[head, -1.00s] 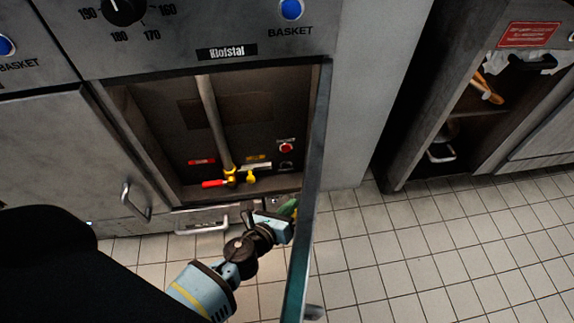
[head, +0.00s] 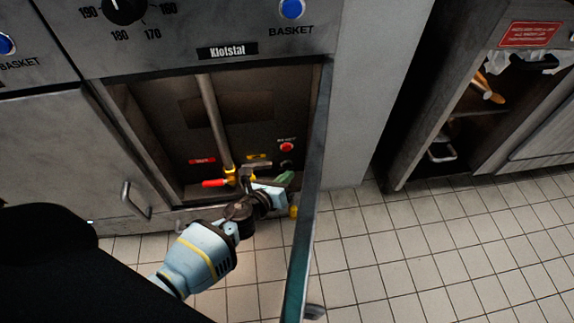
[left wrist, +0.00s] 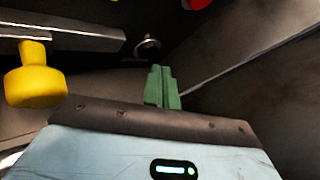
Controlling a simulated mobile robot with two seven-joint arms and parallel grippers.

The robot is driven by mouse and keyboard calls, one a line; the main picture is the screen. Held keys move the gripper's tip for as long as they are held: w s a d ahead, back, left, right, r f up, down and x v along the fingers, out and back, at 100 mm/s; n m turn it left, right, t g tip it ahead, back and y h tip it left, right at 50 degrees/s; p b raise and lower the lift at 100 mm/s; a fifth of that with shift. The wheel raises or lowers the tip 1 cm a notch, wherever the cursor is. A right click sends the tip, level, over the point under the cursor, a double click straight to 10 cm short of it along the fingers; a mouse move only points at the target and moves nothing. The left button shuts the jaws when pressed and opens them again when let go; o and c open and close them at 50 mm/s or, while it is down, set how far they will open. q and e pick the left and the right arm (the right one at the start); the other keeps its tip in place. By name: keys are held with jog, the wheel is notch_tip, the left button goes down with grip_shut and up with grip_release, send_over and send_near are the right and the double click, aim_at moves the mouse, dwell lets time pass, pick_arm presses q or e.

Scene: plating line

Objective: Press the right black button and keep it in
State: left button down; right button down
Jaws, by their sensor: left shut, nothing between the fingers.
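The black button (head: 286,165) sits low on the right of the open cabinet's back panel, below a red button (head: 286,147). In the left wrist view the black button (left wrist: 147,46) shows a pale ring, just above and left of the fingertips. My left gripper (head: 286,178) has green fingers and is shut and empty. Its fingers (left wrist: 162,85) point toward the panel, with a gap between them and the button. My right gripper is not in view.
The open cabinet door (head: 310,200) stands right beside the left gripper. A pipe with a red-handled valve (head: 214,183) and a yellow knob (left wrist: 35,75) are to the gripper's left. Another open cabinet (head: 465,120) stands at right. The tiled floor between is clear.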

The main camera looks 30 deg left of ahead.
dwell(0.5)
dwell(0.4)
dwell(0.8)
pick_arm(q)
jog(key=shift+w+a, duration=0.1)
jog(key=shift+w+a, duration=0.25)
dwell(0.4)
